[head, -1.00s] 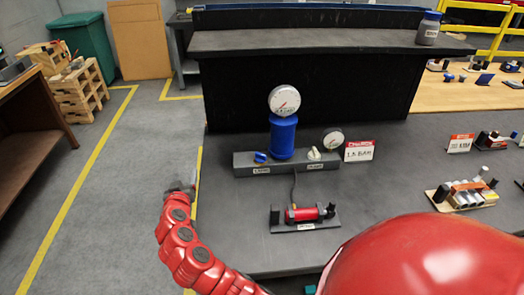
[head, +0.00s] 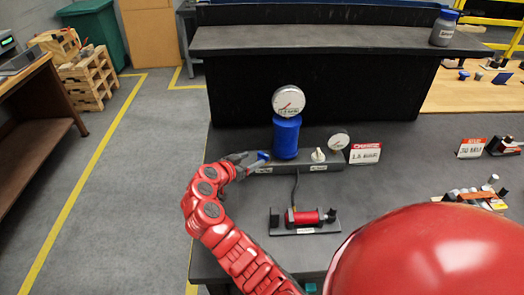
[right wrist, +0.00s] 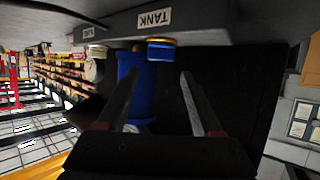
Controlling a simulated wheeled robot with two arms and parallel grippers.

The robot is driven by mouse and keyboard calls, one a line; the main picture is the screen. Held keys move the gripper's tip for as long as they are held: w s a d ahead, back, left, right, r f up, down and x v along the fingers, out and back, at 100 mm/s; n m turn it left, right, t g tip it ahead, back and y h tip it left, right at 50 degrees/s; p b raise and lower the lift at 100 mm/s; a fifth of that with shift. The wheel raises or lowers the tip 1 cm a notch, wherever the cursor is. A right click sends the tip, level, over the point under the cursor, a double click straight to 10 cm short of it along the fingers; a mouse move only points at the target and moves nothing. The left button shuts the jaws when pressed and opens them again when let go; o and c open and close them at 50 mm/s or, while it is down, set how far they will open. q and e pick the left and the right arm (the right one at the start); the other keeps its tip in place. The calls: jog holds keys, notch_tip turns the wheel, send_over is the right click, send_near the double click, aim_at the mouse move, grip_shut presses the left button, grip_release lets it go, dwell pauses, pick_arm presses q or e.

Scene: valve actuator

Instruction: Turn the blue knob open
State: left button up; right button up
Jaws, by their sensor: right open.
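The blue knob (head: 263,155) is at the left end of the grey manifold block, beside the blue tank (head: 286,138). My right gripper (head: 247,160) is open at the knob's left side and partly covers it. In the right wrist view, which is upside down, the blue knob (right wrist: 161,50) with a gold band lies just beyond and between the two open fingertips (right wrist: 162,74). The TANK label (right wrist: 154,18) is next to the knob. Contact between fingers and knob cannot be told. My left gripper is not in view.
A round gauge (head: 289,101) tops the tank. A white knob (head: 318,155), a small gauge (head: 339,141) and a sign (head: 365,154) stand to the right. A red pump (head: 303,218) sits in front. A black raised shelf (head: 320,39) stands behind.

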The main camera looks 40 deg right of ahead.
aim_at(263, 154)
jog(key=p+x, duration=0.1)
jog(key=x, duration=0.6)
jog(key=shift+d+p, duration=0.1)
jog(key=shift+p, duration=0.3)
